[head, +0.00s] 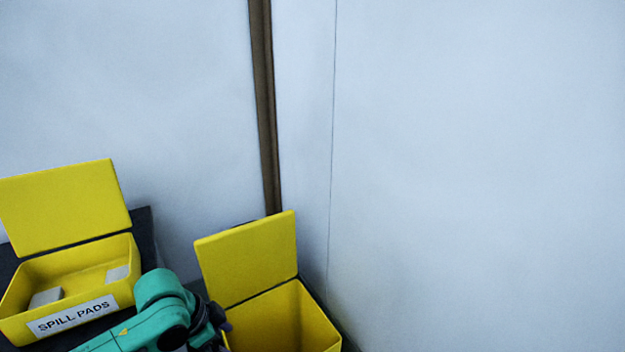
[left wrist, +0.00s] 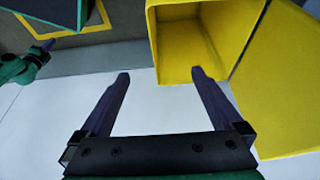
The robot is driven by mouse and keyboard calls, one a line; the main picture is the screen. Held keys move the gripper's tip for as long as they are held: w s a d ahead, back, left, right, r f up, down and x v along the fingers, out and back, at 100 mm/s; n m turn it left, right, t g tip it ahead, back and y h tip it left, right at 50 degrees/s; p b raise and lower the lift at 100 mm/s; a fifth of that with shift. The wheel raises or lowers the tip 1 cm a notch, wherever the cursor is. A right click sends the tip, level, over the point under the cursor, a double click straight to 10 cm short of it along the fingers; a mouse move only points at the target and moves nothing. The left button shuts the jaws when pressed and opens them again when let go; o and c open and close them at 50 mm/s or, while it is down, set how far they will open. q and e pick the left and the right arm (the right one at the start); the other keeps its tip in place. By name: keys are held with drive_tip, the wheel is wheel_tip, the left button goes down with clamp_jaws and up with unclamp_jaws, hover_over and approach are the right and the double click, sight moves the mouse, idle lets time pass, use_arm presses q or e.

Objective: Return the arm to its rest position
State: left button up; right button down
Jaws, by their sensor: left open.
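My left arm (head: 160,315) is green and comes in from the bottom left of the head view. Its left gripper (head: 222,316) is dark and mostly hidden behind the wrist, at the left edge of a yellow open box. In the left wrist view, the left gripper (left wrist: 158,75) has its two fingers wide apart with nothing between them. A green arm part with a dark tip (left wrist: 22,66) shows at the left of that view; it looks like my right arm, and its jaws cannot be made out.
The yellow box (head: 320,325) with its lid (head: 247,258) raised is beside my gripper; it also shows in the left wrist view (left wrist: 165,50). A yellow box labelled SPILL PADS (head: 70,318), lid open, holds grey blocks. Pale walls stand behind.

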use_arm(q)
drive_tip(key=s+d+f+n+t, duration=0.1)
drive_tip(key=s+d+f+n, duration=0.15)
drive_tip(key=d, duration=0.35)
drive_tip(key=s+a+f+n+y, duration=0.2)
drive_tip(key=s+a+n, duration=0.2)
drive_tip(key=s+a, duration=0.2)
drive_tip(key=s+a+f+n+y, duration=0.1)
drive_tip(key=s+a+f+n, duration=0.2)
drive_tip(key=s+a, duration=0.25)
wheel_tip(320, 180, down, 16)
drive_tip(key=s+g+p, duration=0.1)
drive_tip(key=p, duration=0.4)
drive_tip(key=s+a+f+p, duration=0.1)
drive_tip(key=s+f+p, duration=0.1)
drive_tip(key=s+f, duration=0.3)
drive_tip(key=s+a+f+g+p, duration=0.1)
drive_tip(key=s+f, duration=0.4)
drive_tip(key=s, duration=0.7)
drive_tip(key=shift+s+a+f+g+y+p, duration=0.35)
drive_tip(key=shift+a+p, duration=0.3)
drive_tip(key=shift+p, duration=0.55)
use_arm(e)
wheel_tip(320, 180, up, 11)
drive_tip(key=w, duration=0.2)
drive_tip(key=shift+a+f, duration=0.15)
drive_tip(key=shift+f, duration=0.05)
